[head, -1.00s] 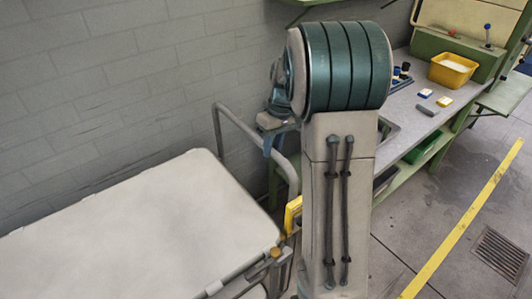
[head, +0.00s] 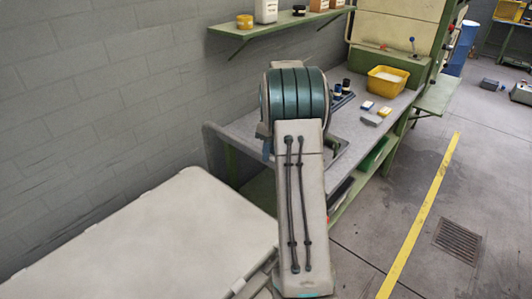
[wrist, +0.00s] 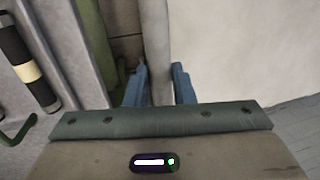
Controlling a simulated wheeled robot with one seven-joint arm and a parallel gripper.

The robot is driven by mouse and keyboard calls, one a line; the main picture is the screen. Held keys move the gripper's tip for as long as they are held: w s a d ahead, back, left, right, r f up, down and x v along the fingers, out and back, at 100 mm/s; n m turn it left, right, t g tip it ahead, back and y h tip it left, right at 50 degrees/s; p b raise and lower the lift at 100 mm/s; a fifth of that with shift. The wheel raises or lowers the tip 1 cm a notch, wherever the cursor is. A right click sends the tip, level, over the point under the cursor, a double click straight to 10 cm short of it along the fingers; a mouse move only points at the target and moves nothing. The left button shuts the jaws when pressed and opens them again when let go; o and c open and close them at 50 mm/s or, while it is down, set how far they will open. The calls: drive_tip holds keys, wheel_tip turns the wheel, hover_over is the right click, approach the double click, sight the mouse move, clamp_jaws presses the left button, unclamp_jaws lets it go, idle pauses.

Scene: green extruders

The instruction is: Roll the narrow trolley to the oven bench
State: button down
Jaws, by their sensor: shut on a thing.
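The narrow trolley (head: 150,235) has a pale, flat top with rounded corners and lies at the lower left of the head view, along the wall. Its top also fills the right of the wrist view (wrist: 250,60). My gripper (wrist: 158,90) has its blue fingers on both sides of the trolley's upright grey handle bar (wrist: 157,45), shut on it. In the head view my arm hides most of the gripper and handle. The oven bench (head: 345,130) has a grey top on a green frame and stands just beyond the trolley's handle end.
A yellow bin (head: 388,80) and small items sit on the bench, before a cream and green machine (head: 395,35). A green wall shelf (head: 280,30) hangs above. Open floor with a yellow line (head: 420,215) and a drain grate (head: 457,241) lies right.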

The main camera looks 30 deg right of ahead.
drive_tip(key=shift+w+d+r, duration=0.15)
drive_tip(key=shift+d, duration=0.05)
drive_tip(key=c, duration=1.2)
unclamp_jaws()
drive_tip(key=shift+c, duration=0.2)
drive_tip(key=shift+d, duration=0.15)
drive_tip(key=s+v, duration=0.1)
drive_tip(key=v, duration=1.2)
drive_tip(key=shift+w+r, duration=0.35)
drive_tip(key=shift+w, duration=0.1)
